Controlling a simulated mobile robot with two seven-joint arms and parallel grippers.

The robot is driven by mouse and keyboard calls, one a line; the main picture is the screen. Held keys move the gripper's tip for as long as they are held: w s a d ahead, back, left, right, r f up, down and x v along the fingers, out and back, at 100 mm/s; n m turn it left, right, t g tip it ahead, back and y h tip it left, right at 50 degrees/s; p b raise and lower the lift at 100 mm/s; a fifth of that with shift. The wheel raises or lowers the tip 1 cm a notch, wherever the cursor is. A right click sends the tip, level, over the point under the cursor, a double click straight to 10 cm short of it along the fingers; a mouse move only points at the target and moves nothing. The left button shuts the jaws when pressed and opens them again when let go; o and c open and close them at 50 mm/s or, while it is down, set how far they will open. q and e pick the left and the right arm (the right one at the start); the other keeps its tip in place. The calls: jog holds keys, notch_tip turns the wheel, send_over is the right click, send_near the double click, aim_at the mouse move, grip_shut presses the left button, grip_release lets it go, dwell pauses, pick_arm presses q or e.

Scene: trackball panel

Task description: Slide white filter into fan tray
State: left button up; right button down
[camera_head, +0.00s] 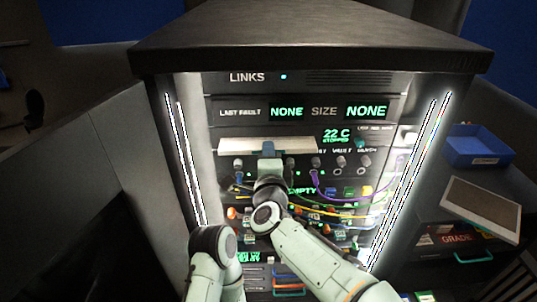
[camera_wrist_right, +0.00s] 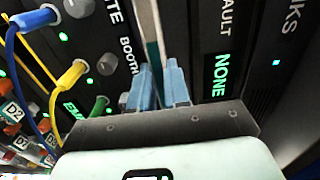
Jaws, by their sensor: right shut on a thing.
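The white filter (camera_head: 240,144) is a flat pale panel, lying level across the front of the rack in the head view. My right gripper (camera_head: 268,150) is shut on its front edge, near the middle. In the right wrist view the blue fingers (camera_wrist_right: 158,84) close on the thin filter edge (camera_wrist_right: 151,25). The fan tray opening is hidden behind the filter, so I cannot tell how far in the filter is. A display reading "22 C STOPPED" (camera_head: 337,135) is at the filter's right. My left gripper is out of view.
Knobs and plugged cables (camera_head: 325,190) hang just below the filter. Lit strips (camera_head: 185,155) line both sides of the rack. At the right are a blue bin (camera_head: 478,150) and a framed beige panel (camera_head: 483,208) on a side surface.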

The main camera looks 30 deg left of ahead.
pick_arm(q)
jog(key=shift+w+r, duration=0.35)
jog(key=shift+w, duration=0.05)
pick_arm(e)
jog(key=shift+w+a, duration=0.3)
jog(key=shift+w, duration=0.15)
jog(key=c, duration=1)
grip_release()
jog(key=shift+s+d, duration=0.1)
jog(key=shift+s, duration=0.05)
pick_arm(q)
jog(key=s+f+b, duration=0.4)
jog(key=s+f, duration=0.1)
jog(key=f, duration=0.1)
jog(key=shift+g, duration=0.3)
pick_arm(e)
jog(key=v, duration=1.3)
jog(key=shift+s, duration=0.1)
